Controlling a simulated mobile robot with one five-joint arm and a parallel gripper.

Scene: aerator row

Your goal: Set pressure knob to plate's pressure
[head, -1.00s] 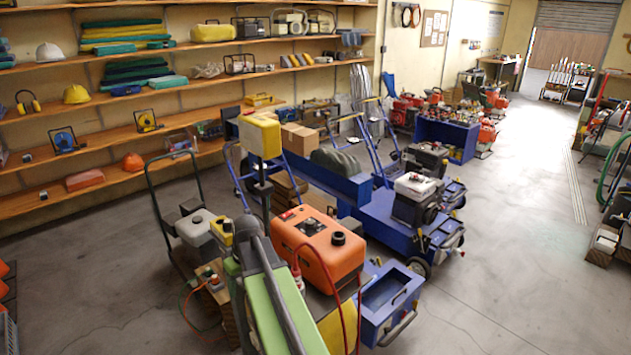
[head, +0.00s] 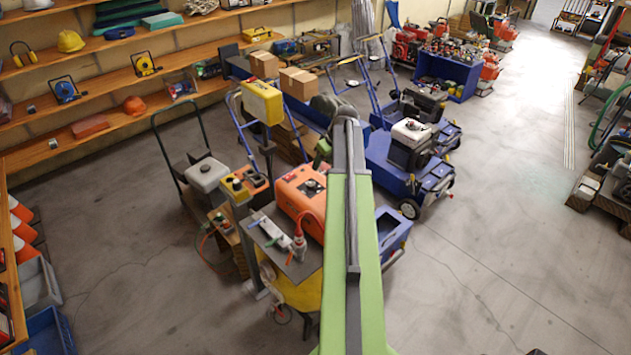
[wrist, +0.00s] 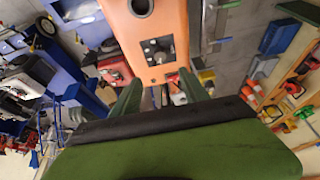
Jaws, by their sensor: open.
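An orange machine (head: 298,199) stands left of my arm in the head view. A dark panel with a round knob-like part shows on its top (head: 311,187). In the wrist view the orange housing (wrist: 160,77) carries this dark panel (wrist: 158,50), with small light marks around its centre. I cannot tell whether it is the pressure knob or read a setting. My gripper (wrist: 160,88) is open, its green fingers apart below the panel in the picture, with nothing visibly held. In the head view my arm hides part of the surroundings. No plate with a readable pressure shows.
A yellow box on a post (head: 262,102) stands behind the orange machine. A grey table (head: 290,262) with small tools stands in front of it. A grey-topped cart (head: 207,174) is left, and a blue machine (head: 400,170) is right.

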